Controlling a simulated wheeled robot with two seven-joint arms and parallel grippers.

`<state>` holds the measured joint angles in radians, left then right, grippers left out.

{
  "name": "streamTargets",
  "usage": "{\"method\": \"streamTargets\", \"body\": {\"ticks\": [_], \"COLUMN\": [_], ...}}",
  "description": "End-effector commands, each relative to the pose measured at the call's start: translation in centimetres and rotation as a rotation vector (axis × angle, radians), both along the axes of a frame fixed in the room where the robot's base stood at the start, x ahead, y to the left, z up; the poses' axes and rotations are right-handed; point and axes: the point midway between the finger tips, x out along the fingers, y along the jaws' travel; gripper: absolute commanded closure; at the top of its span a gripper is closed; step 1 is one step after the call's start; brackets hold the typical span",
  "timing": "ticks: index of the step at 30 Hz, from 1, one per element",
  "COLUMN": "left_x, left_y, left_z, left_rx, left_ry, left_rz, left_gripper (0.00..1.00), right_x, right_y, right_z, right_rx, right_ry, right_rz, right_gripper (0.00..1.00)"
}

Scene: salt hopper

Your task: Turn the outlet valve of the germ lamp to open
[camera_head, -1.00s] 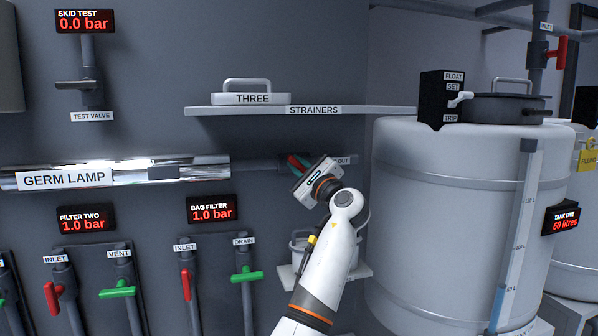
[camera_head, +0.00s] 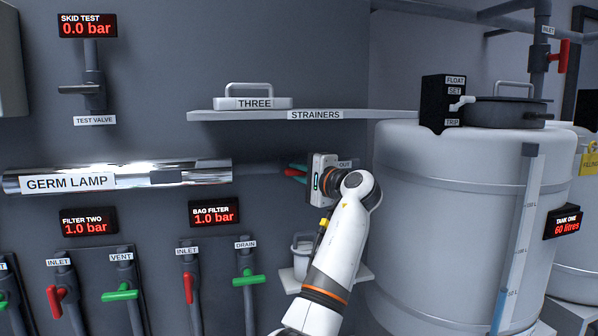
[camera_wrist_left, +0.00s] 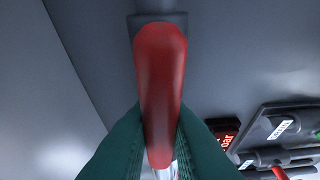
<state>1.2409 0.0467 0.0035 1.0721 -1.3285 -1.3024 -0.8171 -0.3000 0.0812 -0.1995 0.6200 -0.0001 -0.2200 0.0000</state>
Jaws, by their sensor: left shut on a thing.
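The germ lamp (camera_head: 120,177) is a shiny tube on the wall at the left of the head view, with a pipe running right from it. My left gripper (camera_head: 297,173) is at the right end of that pipe, beside a label reading OUT. In the left wrist view its green fingers (camera_wrist_left: 160,145) are shut on the red handle of the outlet valve (camera_wrist_left: 160,80). The handle points along the gripper, from a dark valve body at the top. In the head view my gripper hides most of the valve. My right gripper is not in view.
A large white tank (camera_head: 450,230) stands close to the right of my left arm. The strainers shelf (camera_head: 350,115) is above the gripper. A small shelf with a white container (camera_head: 302,257) is below, behind my arm. Filter valves (camera_head: 188,285) line the lower left wall.

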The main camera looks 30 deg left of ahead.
Motion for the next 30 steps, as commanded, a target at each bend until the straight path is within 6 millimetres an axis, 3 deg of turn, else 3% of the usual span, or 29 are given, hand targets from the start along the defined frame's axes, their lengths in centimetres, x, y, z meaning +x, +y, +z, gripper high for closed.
{"method": "streamTargets", "body": {"ticks": [17,18,21,30], "left_x": [0.06,0.07,0.05,0.01], "left_y": [-0.06,-0.06,-0.04,-0.09], "left_z": [-0.29,-0.31,-0.25,-0.13], "left_rx": [-0.026,-0.026,-0.025,-0.023], "left_ry": [-0.023,-0.022,-0.023,-0.025], "left_rz": [-0.001,-0.001,-0.001,-0.001], "left_gripper": [1.00,0.82,0.66,0.64], "right_x": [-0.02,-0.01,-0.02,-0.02], "right_y": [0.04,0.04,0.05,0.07], "right_z": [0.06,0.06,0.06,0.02], "right_rx": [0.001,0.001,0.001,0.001], "right_ry": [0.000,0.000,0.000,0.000], "right_rz": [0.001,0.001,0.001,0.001], "right_gripper": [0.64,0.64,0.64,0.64]}}
